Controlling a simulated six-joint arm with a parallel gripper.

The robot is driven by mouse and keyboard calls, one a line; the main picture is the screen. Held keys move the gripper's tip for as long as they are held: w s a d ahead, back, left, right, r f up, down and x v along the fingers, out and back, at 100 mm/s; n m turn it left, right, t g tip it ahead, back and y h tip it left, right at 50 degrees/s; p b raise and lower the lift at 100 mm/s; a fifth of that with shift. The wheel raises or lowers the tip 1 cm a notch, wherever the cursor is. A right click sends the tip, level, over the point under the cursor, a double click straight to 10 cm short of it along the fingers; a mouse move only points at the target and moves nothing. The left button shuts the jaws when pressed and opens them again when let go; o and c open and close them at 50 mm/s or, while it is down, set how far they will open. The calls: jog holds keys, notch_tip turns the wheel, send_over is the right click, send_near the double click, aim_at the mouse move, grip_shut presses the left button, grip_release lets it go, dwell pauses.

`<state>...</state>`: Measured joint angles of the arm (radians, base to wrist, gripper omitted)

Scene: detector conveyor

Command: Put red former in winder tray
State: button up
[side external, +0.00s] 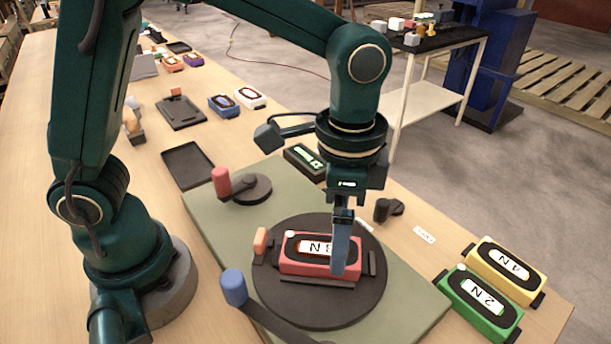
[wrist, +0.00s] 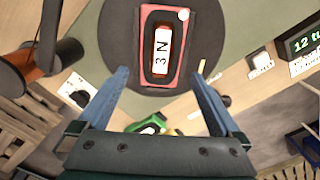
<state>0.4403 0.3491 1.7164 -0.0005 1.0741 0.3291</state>
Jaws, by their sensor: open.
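The red former (side external: 291,268), labelled 3 N, lies flat on the black round turntable (side external: 350,312) of the green board. In the wrist view the red former (wrist: 143,70) shows at top centre, its lower end near the gap between my fingers. My gripper (side external: 341,262) points down over the former's right part; one finger crosses in front of it and the other is hidden. In the wrist view my gripper (wrist: 159,76) is open, with nothing held and a fingertip to each side. An empty black tray (side external: 188,165) lies left of the board; no label shows whether it is the winder tray.
A red-knobbed crank (side external: 221,181) and a blue-knobbed arm (side external: 234,287) stand on the board (side external: 205,215). Green (side external: 480,302) and yellow (side external: 507,269) formers lie at right. A display box (side external: 305,161) stands behind. Another black tray (side external: 181,112) lies farther back.

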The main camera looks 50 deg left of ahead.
jog(key=shift+r, duration=0.5)
jog(key=s+a+r+n+t, duration=0.5)
jog(key=s+a+n, duration=0.3)
jog(key=a, duration=0.3)
jog(key=shift+a+n+t, duration=0.3)
jog(key=shift+a+n, duration=0.05)
jog(key=shift+n, duration=0.05)
jog(key=shift+r, duration=0.1)
